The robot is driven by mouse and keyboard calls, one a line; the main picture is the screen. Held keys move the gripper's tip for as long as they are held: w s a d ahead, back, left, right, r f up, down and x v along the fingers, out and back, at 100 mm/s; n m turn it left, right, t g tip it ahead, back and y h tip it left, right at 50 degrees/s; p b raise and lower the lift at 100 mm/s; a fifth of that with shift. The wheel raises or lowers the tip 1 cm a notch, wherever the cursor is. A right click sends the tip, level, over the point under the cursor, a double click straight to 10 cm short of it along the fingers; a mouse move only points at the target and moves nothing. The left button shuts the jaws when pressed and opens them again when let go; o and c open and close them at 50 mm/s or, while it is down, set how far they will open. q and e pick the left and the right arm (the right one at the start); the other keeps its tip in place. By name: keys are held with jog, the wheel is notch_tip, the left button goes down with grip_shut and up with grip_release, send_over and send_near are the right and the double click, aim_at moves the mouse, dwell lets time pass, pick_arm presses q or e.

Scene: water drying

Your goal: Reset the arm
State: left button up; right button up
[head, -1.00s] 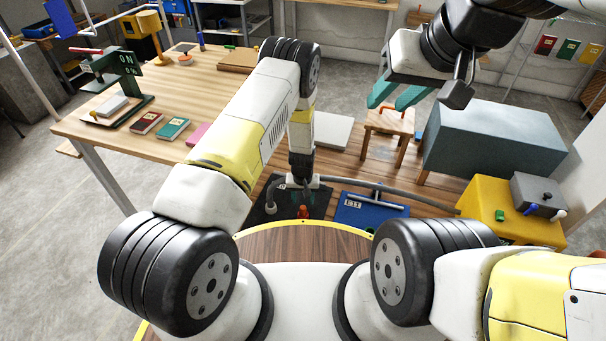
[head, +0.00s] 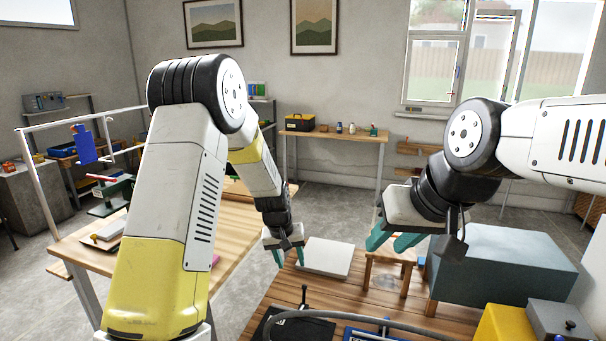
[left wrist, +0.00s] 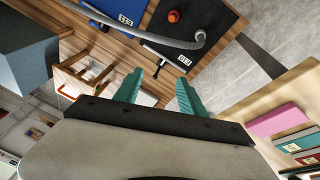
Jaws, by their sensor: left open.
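My left gripper (head: 289,258) hangs above the wooden workbench by the left edge of a flat white slab (head: 325,256). In the left wrist view my left gripper (left wrist: 158,82) has its teal fingers spread, with nothing between them. My right gripper (head: 393,242) is raised above a small wooden stool (head: 388,272), its teal fingers apart and empty. The left wrist view shows a red knob (left wrist: 174,16) on the black mat (left wrist: 215,20).
A blue-grey box (head: 505,265) stands right of the stool. A yellow box (head: 504,324) and a grey box (head: 560,318) are at the front right. A side table (head: 225,235) stands left. A blue tray (left wrist: 112,12) lies beside the black mat.

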pick_arm(q)
jog(key=s+a+r+t+h, duration=0.1)
jog(key=s+a+r, duration=0.3)
jog(key=r, duration=0.5)
jog(key=s+a+r, duration=0.2)
jog(key=s+r, duration=0.4)
jog(key=r, duration=0.4)
jog(key=s+a+r+t, duration=0.1)
jog(key=s+a+r, duration=0.1)
jog(key=s, duration=0.7)
jog(key=s+a+r+t, duration=0.1)
jog(key=s+a+r, duration=0.1)
jog(key=s+r, duration=0.3)
jog(key=s, duration=0.4)
jog(key=shift+s+a+r+m, duration=0.2)
jog(key=shift+a+r+m, duration=0.05)
jog(key=shift+m, duration=0.15)
